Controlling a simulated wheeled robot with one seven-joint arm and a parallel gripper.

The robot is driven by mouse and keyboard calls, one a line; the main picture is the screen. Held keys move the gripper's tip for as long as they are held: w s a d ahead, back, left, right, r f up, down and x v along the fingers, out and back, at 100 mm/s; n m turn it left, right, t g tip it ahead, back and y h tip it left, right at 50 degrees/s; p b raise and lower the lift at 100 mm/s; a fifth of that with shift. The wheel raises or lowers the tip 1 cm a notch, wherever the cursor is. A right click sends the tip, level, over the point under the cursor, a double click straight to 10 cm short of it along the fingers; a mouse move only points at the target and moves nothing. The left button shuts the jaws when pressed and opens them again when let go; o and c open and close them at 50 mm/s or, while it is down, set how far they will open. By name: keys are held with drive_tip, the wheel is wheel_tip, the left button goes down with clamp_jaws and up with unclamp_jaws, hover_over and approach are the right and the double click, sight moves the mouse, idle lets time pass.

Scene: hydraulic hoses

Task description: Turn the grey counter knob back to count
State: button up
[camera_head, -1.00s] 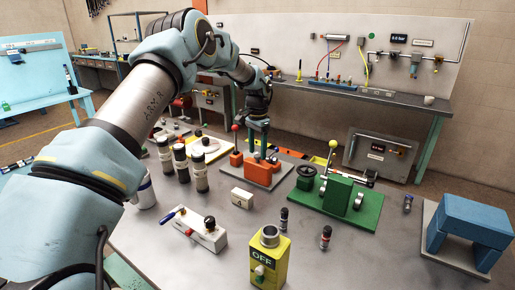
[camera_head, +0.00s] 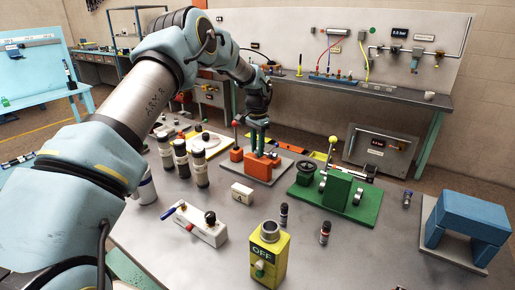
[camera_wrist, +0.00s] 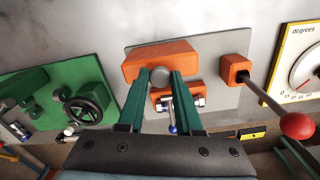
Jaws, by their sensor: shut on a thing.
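The orange counter fixture (camera_head: 258,172) stands on a grey plate near the middle of the bench in the head view. In the wrist view its long orange block (camera_wrist: 152,58) lies beyond my fingertips. The round grey knob (camera_wrist: 160,76) shows between the two green fingers. My gripper (camera_wrist: 162,80) is shut on this knob, with one finger on each side. In the head view my gripper (camera_head: 258,146) points down at the fixture, and the knob is hidden there. A small metal lever (camera_wrist: 170,112) with a blue end shows between the fingers, nearer the palm.
A lever with a red ball (camera_wrist: 297,126) rises close beside my gripper. A green fixture with a handwheel (camera_wrist: 84,110) is on the other side. Dark cylinders (camera_head: 181,158), a yellow OFF box (camera_head: 270,265) and a blue block (camera_head: 466,225) stand around the bench.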

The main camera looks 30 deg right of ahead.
drive_tip(key=shift+n+b, duration=0.4)
clamp_jaws()
drive_tip(key=n+b, duration=0.2)
drive_tip(key=n, duration=0.1)
drive_tip(key=shift+f+n, duration=0.1)
drive_tip(key=shift+n, duration=0.3)
drive_tip(key=n+b, duration=0.1)
drive_tip(key=n, duration=0.2)
drive_tip(key=shift+n+b, duration=0.3)
drive_tip(key=shift+b, duration=0.1)
drive_tip(key=n, duration=0.3)
drive_tip(key=shift+n+b, duration=0.3)
drive_tip(key=shift+b, duration=0.05)
drive_tip(key=n, duration=1.2)
drive_tip(key=shift+d, duration=0.1)
drive_tip(key=o, duration=1)
unclamp_jaws()
